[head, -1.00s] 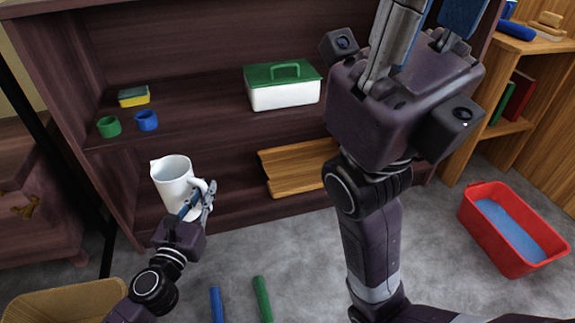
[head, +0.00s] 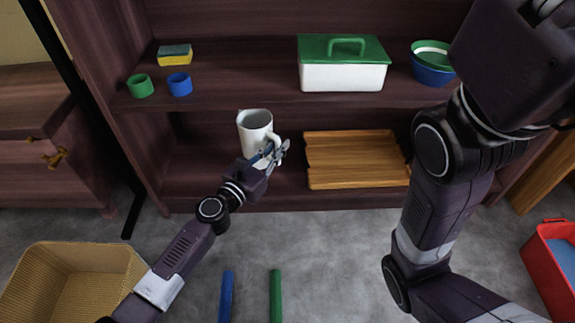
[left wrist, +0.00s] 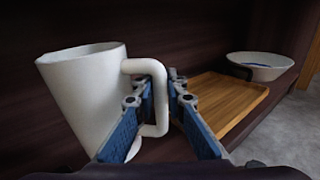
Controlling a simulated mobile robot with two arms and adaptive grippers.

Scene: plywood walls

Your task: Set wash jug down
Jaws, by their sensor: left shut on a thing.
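The white wash jug (head: 252,130) is upright in the opening of the lower shelf (head: 230,190), left of the wooden tray. My left gripper (head: 274,153) is shut on its handle. In the left wrist view the jug (left wrist: 85,95) fills the left side, with its handle between the blue-padded fingers of the left gripper (left wrist: 168,95). The jug's base is partly hidden by a finger, so I cannot tell whether it touches the shelf. My right arm crosses the right side of the head view, but its gripper is out of frame.
The wooden tray (head: 350,158) lies right of the jug. A white bowl (left wrist: 260,66) shows beyond it. The upper shelf board (head: 240,95) is above, holding a green-lidded box (head: 343,75), cups and a sponge. A wicker basket (head: 115,285) stands on the floor at left.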

